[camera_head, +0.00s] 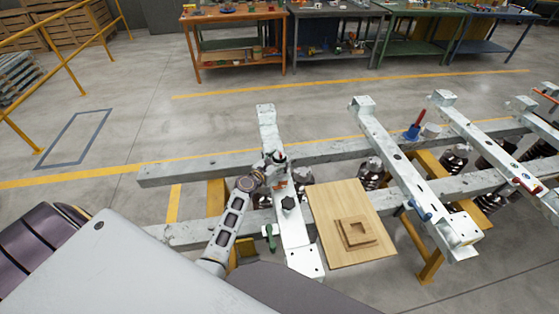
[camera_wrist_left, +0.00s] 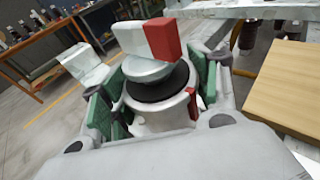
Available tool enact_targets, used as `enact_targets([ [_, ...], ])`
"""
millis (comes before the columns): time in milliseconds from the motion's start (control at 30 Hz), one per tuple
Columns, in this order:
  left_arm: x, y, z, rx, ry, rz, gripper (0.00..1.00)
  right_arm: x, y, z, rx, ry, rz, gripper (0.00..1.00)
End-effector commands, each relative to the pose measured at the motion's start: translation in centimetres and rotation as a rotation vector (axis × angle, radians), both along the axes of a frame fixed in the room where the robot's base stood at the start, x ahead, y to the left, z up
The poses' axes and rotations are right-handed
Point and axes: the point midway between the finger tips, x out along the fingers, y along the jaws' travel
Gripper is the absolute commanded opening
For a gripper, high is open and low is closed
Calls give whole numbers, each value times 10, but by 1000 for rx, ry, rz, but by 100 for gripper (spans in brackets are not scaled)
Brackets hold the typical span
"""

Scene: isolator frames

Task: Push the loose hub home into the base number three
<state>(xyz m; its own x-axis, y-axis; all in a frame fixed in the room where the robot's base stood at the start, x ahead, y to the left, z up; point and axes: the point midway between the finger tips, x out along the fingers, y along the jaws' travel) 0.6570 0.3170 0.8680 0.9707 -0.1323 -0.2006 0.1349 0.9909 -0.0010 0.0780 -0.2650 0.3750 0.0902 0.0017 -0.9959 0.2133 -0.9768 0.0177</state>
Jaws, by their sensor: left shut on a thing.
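My left gripper (camera_head: 276,168) is over the leftmost pale metal crossbar (camera_head: 266,118). In the left wrist view its green-padded fingers (camera_wrist_left: 158,90) are shut around a round white piece with a black ring (camera_wrist_left: 160,84), which seems to be the hub. A grey dome and a red-and-white block (camera_wrist_left: 162,38) sit above the black ring. The fingers and the piece hide its underside, so I cannot tell how it meets the crossbar. No base number is readable. My right gripper is not in view.
A wooden board (camera_head: 325,207) with a square wooden tray (camera_head: 369,238) lies right of the crossbar. Further right are a second crossbar (camera_head: 385,143) and a third (camera_head: 470,130), with dark springs below.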

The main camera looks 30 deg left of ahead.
Motion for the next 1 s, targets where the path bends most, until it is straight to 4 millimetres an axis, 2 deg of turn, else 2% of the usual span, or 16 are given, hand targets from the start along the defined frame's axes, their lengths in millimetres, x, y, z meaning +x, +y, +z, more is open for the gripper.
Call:
enact_targets([
  [33,2,0,4,0,-8,1,0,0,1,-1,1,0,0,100],
  [1000,2,0,-8,1,-8,1,0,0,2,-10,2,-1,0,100],
])
